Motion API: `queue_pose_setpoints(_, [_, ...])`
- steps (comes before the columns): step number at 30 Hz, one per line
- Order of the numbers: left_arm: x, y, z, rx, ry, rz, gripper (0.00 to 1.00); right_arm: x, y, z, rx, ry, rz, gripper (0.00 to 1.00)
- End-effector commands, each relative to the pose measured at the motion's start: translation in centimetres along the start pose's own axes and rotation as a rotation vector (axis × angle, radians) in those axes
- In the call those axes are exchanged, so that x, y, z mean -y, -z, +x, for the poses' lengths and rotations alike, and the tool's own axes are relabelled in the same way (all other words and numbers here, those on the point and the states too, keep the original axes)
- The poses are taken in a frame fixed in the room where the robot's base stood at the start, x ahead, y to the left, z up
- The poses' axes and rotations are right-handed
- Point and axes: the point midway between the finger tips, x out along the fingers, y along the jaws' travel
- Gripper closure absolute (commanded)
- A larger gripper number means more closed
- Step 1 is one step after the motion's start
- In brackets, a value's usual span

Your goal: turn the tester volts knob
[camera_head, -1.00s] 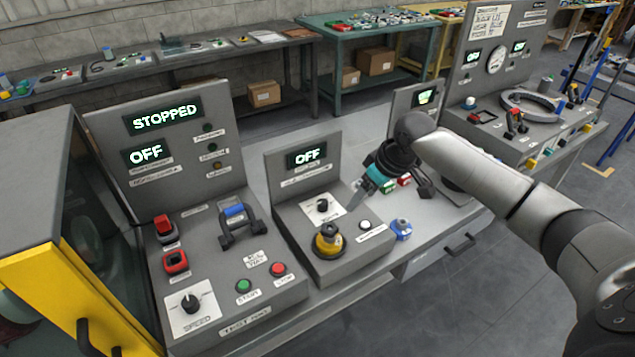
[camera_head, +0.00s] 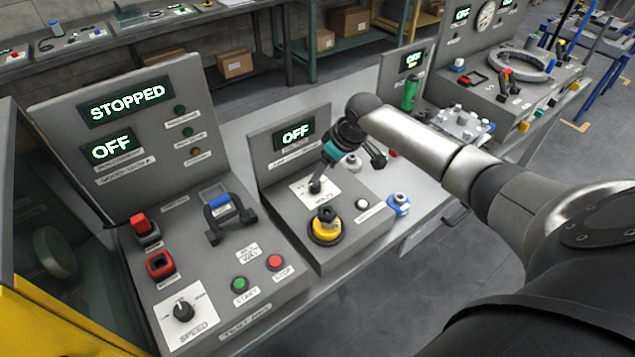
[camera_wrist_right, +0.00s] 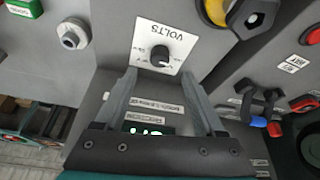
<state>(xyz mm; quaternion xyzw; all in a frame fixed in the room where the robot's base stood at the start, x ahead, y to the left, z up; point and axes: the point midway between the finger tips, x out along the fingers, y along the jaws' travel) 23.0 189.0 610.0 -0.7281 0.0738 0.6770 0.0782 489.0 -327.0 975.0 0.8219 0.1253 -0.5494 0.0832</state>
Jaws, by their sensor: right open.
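The tester is the middle grey box with an upright panel (camera_head: 271,147) whose green display (camera_head: 297,136) reads OFF. Its volts knob (camera_wrist_right: 160,54) is small, round and black, on a white plate marked VOLTS (camera_wrist_right: 178,40). In the head view the plate (camera_head: 303,191) shows on the box's sloped top, the knob mostly hidden by my gripper. My right gripper (camera_head: 317,184) reaches down to the knob from the upper right. In the wrist view its two fingers (camera_wrist_right: 158,76) are apart, with the knob just past the tips and between their lines. I cannot tell whether they touch it.
A yellow-collared black knob (camera_head: 326,227) and a white button (camera_head: 361,204) sit in front on the same box. A blue-based knob (camera_head: 399,203) stands at its right. The larger STOPPED console (camera_head: 120,135) with a speed knob (camera_head: 183,310) is at left.

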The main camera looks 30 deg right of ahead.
Motion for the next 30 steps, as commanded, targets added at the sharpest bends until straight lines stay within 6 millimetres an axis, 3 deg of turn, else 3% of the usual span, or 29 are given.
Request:
queue_pose_setpoints(6, [0.2,1.6,1.0,-0.027,0.003,0.0,0.11,0.0,0.0,3.6,0.0,0.001,0.001,0.29])
queue_pose_setpoints(12, [0.3,1.7,1.7,-0.031,0.004,0.0,0.11,0.0,0.0,5.9,0.0,0.0,0.001,0.29])
queue_pose_setpoints(18, [0.2,1.5,2.0,-0.028,0.004,0.0,0.11,0.0,0.0,7.0,-0.001,0.0,-0.001,0.29])
queue_pose_setpoints(28, [0.2,1.0,2.0,-0.019,0.003,0.0,0.11,0.0,0.0,7.1,0.0,-0.001,-0.001,0.29])
queue_pose_setpoints(30, [0.2,0.9,2.0,-0.018,0.003,0.0,0.11,0.0,0.0,7.1,0.0,-0.001,-0.001,0.36])
